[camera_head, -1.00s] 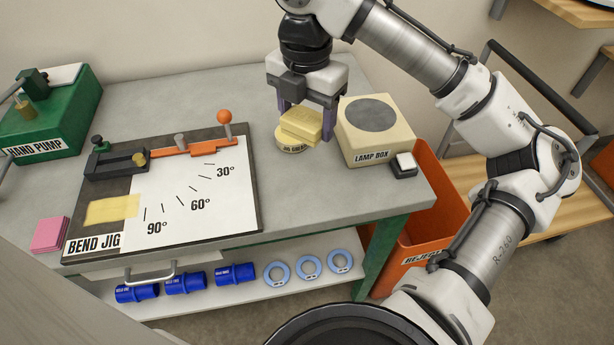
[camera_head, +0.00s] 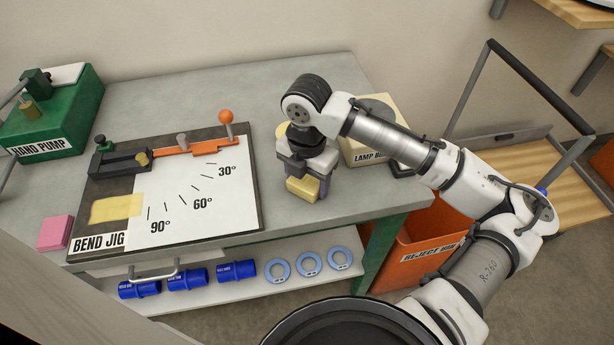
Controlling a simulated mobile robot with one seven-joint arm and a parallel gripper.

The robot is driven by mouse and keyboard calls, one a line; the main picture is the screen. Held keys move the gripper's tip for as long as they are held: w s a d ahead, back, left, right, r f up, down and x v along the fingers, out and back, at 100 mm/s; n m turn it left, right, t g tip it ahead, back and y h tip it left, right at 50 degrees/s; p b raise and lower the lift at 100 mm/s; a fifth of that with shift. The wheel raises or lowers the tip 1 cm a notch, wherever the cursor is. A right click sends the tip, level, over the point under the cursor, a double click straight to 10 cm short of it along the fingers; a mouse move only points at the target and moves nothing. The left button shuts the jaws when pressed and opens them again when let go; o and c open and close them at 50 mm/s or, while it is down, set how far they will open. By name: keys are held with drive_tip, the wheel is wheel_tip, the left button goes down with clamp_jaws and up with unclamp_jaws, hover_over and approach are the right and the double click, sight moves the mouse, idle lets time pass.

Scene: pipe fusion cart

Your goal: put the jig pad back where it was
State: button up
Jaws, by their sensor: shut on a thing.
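A yellow block-like pad (camera_head: 302,189) is held in my gripper (camera_head: 306,187), just above the grey bench top near its front edge. I take it for the jig pad. The bend jig (camera_head: 245,212) lies to the left, a dark board with a white angle sheet. A pale yellow rectangular patch (camera_head: 115,207) shows at the board's lower left. Behind my gripper, a yellow thing (camera_head: 282,131) shows in part, where the round grease tin stood; the tin's label is hidden.
The lamp box (camera_head: 362,152) stands right of my gripper, partly hidden by my arm. A lever with an orange knob (camera_head: 226,117) rises from the jig. A pink pad stack (camera_head: 55,232) and green hand pump (camera_head: 60,125) are at left. An orange reject bin (camera_head: 405,262) stands right of the bench.

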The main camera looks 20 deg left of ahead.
sight(307, 179)
drive_tip(key=shift+f, duration=0.1)
drive_tip(key=shift+f, duration=0.15)
drive_tip(key=o, duration=0.9)
wheel_tip(307, 179, up, 13)
drive_tip(key=shift+f+b, duration=0.2)
drive_tip(key=shift+b, duration=0.7)
